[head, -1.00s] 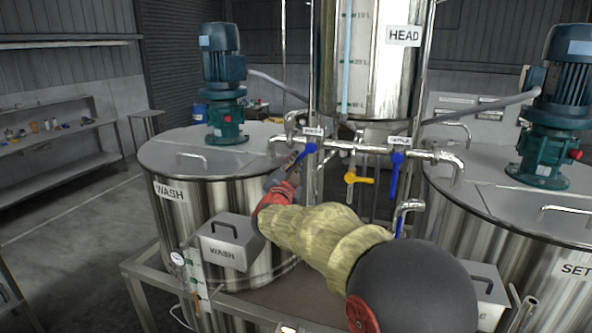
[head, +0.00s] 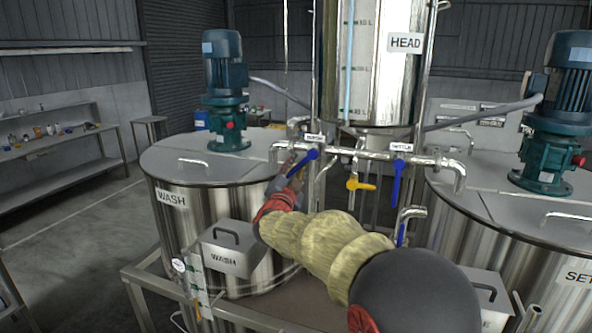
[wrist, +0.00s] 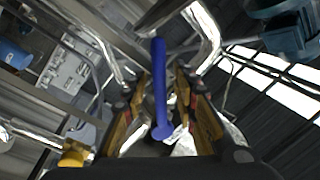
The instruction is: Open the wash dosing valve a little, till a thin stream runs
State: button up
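The wash-side dosing valve has a blue lever (head: 302,164) on the left of the pipe manifold, under a small white label too small to read surely. The lever slants down to the left. My gripper (head: 287,183) is at its lower end. In the wrist view, the blue lever (wrist: 159,88) lies between the two fingers of my gripper (wrist: 163,105), with a gap showing on each side, so the gripper looks open around it. The WASH tank (head: 195,215) stands below left. I see no stream; the outlet is partly hidden by my arm.
A second blue lever (head: 396,180) hangs straight down on the right of the manifold. A yellow lever (head: 360,185) sits between them. The HEAD vessel (head: 370,90) is above. A WASH-labelled box (head: 232,250) and the SET tank (head: 520,245) flank my arm.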

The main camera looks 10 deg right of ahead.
jog(key=v, duration=1.2)
